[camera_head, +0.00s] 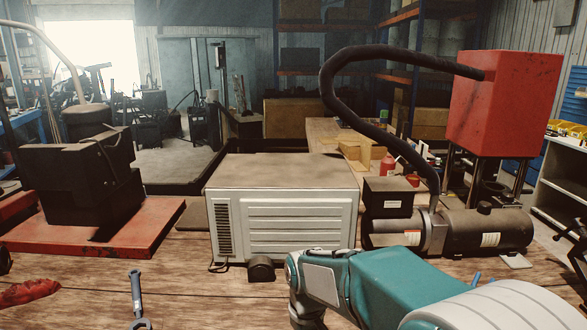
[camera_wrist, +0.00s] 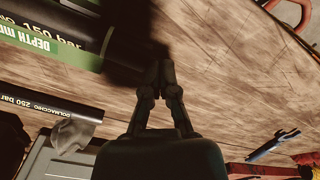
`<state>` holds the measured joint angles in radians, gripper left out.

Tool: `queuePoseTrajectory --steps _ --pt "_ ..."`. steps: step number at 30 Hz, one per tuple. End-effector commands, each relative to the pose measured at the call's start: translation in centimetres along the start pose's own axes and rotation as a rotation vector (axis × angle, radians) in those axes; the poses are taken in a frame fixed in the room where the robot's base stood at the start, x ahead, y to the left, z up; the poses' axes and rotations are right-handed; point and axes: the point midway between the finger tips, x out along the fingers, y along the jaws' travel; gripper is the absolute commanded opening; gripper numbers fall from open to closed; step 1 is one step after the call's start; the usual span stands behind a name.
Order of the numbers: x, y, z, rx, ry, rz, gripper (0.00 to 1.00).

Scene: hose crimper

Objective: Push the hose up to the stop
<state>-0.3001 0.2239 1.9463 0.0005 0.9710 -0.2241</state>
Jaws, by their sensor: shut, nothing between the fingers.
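In the wrist view my gripper (camera_wrist: 160,70) is shut and empty, its fingertips together over the wooden bench. A black hose-like cylinder (camera_wrist: 42,108) lettered "250 bar" lies at left, apart from the fingers. A larger black piece (camera_wrist: 75,20) with "150 bar" lettering and a green "DEPTH" strip (camera_wrist: 45,47) is at upper left. A blurred dark shape (camera_wrist: 128,45) lies just left of the fingertips; I cannot tell what it is or whether they touch. No stop can be made out. In the head view my fingertips are hidden.
In the head view, a grey ribbed box (camera_head: 285,225) stands mid-bench. A red block (camera_head: 505,105) on posts and a black pump (camera_head: 487,232) with a curved black line (camera_head: 335,75) stand right. A black machine (camera_head: 75,185) on a red base is left. A blue wrench (camera_head: 137,290) lies in front.

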Motion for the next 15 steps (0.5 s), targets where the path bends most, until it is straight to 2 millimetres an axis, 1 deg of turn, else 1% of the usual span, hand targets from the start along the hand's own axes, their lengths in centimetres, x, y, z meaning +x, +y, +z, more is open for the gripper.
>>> queuePoseTrajectory --steps 15 --pt "0.0 1.2 0.8 0.001 -0.001 0.0 0.0"
